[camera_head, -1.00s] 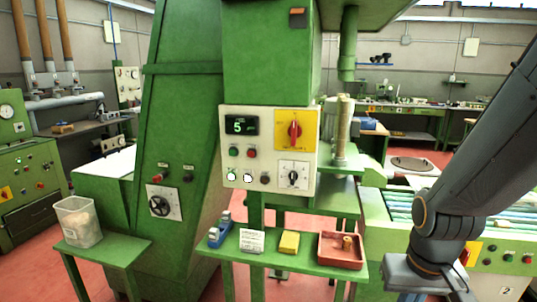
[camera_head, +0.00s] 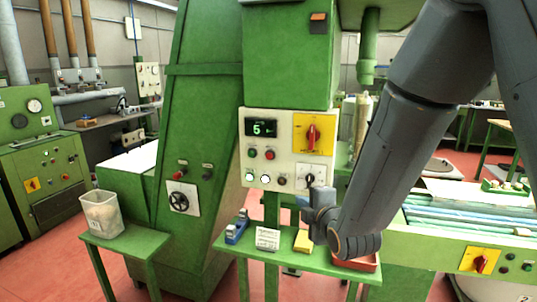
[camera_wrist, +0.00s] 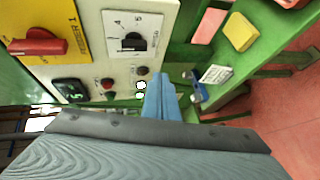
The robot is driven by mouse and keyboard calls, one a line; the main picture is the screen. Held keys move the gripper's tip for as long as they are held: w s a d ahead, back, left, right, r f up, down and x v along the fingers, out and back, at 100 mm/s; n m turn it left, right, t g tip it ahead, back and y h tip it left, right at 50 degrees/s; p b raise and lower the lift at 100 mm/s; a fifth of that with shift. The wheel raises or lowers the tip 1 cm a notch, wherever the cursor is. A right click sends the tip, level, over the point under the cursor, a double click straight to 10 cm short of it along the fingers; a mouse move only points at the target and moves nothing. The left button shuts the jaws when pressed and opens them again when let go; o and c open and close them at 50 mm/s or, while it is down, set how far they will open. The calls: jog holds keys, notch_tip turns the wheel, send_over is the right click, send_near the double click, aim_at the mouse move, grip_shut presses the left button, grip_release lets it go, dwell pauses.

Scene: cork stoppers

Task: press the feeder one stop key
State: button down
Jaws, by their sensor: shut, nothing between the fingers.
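The cream control panel (camera_head: 290,140) on the green machine carries a red key (camera_head: 270,155) beside a green key (camera_head: 252,153), under a display reading 5. The red key also shows in the wrist view (camera_wrist: 107,83). I cannot read which key is labelled feeder one stop. Below are two bright lit keys (camera_head: 257,178) and a dark one (camera_head: 282,181). My gripper (camera_head: 303,203) is shut and empty, below the panel's lower right and apart from the keys. In the wrist view its blue fingers (camera_wrist: 160,97) point toward the panel's lower edge.
A yellow plate with a red switch (camera_head: 313,133) and a dial (camera_head: 310,175) fill the panel's right side. The green shelf below holds a blue item (camera_head: 237,228), a white card (camera_head: 267,238), a yellow block (camera_head: 303,241) and a red tray (camera_head: 362,263). Another red key (camera_head: 178,174) sits on the left machine.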

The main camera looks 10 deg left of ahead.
aim_at(269, 156)
jog(key=s+a+r+n+t+y+p, duration=0.1)
jog(key=s+a+r+n+t+y, duration=0.1)
jog(key=s+a+r+n+y, duration=0.2)
jog(key=a+r+n+y, duration=0.2)
jog(key=a+r+n, duration=0.2)
jog(key=a+n, duration=0.2)
jog(key=shift+a+r+t, duration=0.2)
jog(key=shift+a+t, duration=0.1)
jog(key=shift+a, duration=0.55)
jog(key=shift+w, duration=0.15)
jog(key=shift+w+d+b, duration=0.2)
jog(key=shift+w+b, duration=0.1)
jog(key=shift+w, duration=1.85)
jog(key=shift+w+d+b, duration=0.15)
jog(key=shift+w+b, duration=0.1)
jog(key=shift+w, duration=1.85)
jog(key=shift+w, duration=0.15)
jog(key=shift+w+b, duration=0.3)
jog(key=shift+b, duration=0.1)
